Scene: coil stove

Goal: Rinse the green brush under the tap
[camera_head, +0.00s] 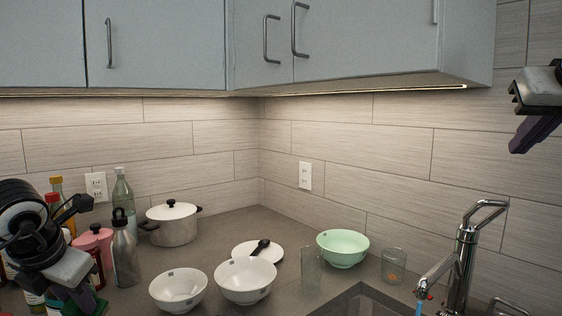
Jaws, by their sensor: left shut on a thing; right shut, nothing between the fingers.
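My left gripper (88,303) is at the lower left, in front of the bottles. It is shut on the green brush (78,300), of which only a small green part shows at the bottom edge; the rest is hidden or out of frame. The metal tap (463,262) stands at the lower right, with its spout reaching left over the sink (362,291). A small blue patch shows below the spout; I cannot tell whether it is running water. My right gripper (528,146) is shut and empty at the upper right, high above the tap.
Two white bowls (178,290) (245,280), a white plate (257,251) with a dark spoon, a glass (311,268), a green bowl (343,248) and another glass (394,266) lie between the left gripper and tap. A pot (172,225) and a metal bottle (124,250) stand left. Cabinets hang above.

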